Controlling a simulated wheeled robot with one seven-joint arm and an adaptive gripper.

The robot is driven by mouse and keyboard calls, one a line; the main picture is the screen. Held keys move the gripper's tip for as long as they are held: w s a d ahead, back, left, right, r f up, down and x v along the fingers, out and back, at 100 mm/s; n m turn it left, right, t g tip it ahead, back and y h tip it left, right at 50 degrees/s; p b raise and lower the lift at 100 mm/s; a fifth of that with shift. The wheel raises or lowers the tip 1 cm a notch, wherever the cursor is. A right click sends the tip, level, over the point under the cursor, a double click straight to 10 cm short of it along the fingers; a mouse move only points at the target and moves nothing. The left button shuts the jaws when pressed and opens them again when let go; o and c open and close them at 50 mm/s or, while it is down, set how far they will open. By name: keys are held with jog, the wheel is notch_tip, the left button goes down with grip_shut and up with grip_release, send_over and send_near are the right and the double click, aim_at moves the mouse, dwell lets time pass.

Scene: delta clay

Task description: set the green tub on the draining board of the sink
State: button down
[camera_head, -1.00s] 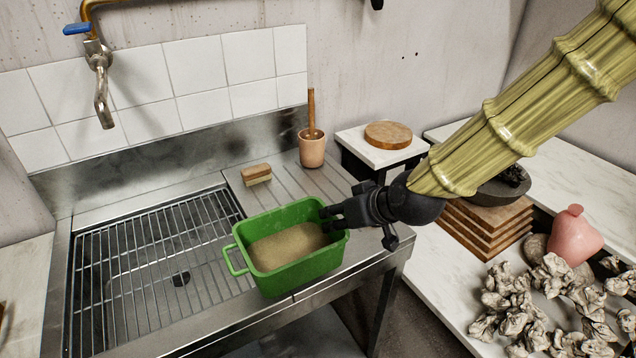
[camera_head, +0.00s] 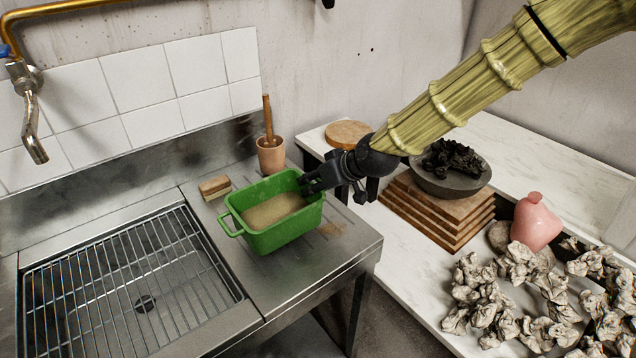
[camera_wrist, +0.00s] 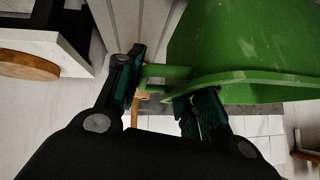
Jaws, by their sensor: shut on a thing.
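The green tub (camera_head: 285,234) is upright and holds tan, sandy stuff. It is over the draining board (camera_head: 290,285) to the right of the sink basin; I cannot tell whether its base touches the board. My gripper (camera_head: 308,184) is shut on the tub at its right end. In the wrist view, the handle (camera_wrist: 168,72) of the tub is between the fingers of my gripper (camera_wrist: 165,95), and the green wall fills the upper right. The far handle sticks out free on the left.
A brush (camera_head: 214,186) lies behind the tub to the left. A clay pot (camera_head: 271,158) with a wooden stick stands close behind it. The sink basin has a wire rack (camera_head: 120,290). Right of the board are stacked wooden boards (camera_head: 430,215), a dark bowl and a pink vase (camera_head: 535,222).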

jog(key=shift+w+d+f+p, duration=0.25)
jog(key=shift+w+f+p, duration=0.1)
jog(key=shift+w+f, duration=0.65)
jog(key=shift+w+d+f+p, duration=0.2)
jog(key=shift+w+f+p, duration=0.15)
jog(key=shift+w+f, duration=0.6)
jog(key=c, duration=0.9)
grip_release()
jog(key=shift+f, duration=0.1)
jog(key=shift+s+d+r, duration=0.25)
jog(key=shift+d+r, duration=0.1)
jog(key=shift+r, duration=0.2)
jog(key=b+v, duration=0.1)
jog(key=v, duration=1)
jog(key=shift+s, duration=0.1)
jog(key=shift+a+f, duration=0.1)
